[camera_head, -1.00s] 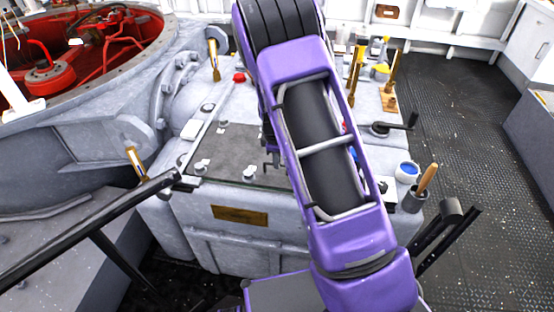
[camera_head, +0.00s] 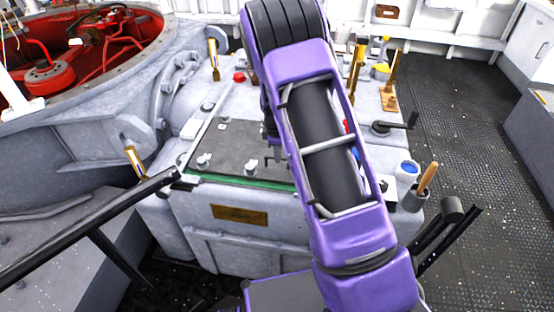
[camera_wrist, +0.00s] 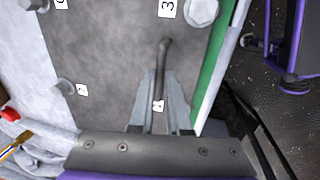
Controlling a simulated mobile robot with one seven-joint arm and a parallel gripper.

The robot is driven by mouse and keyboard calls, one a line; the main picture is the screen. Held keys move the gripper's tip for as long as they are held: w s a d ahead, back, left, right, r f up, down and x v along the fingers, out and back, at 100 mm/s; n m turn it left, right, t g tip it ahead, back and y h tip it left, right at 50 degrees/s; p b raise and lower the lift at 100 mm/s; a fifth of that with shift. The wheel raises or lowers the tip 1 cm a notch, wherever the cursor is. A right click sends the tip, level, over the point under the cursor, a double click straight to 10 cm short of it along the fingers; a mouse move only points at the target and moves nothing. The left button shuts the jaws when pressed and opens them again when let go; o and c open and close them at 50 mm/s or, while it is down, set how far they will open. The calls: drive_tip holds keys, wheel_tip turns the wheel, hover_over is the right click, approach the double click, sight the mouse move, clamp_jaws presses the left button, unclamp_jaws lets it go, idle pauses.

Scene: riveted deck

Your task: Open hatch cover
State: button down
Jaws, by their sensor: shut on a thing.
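The hatch cover (camera_head: 235,150) is a dark grey plate on top of the pale grey housing in the head view. A green strip (camera_head: 240,181) shows under its front edge, so that edge stands slightly raised. In the wrist view the cover (camera_wrist: 110,60) carries bolts and small number tags, with the green strip (camera_wrist: 214,75) along its right side. My gripper (camera_wrist: 160,85) is shut on a thin dark bent handle (camera_wrist: 163,55) on the cover. My purple arm hides the cover's right part in the head view.
A black handrail (camera_head: 90,225) runs at front left. A blue-topped pot (camera_head: 407,171) and a cup with a wooden-handled tool (camera_head: 418,196) stand at the housing's right edge. Dark deck at right is clear.

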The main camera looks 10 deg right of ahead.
drive_tip(key=w, duration=0.1)
drive_tip(key=w+d, duration=0.1)
drive_tip(key=shift+w, duration=0.3)
drive_tip(key=c, duration=0.9)
unclamp_jaws()
drive_tip(key=shift+s, duration=0.15)
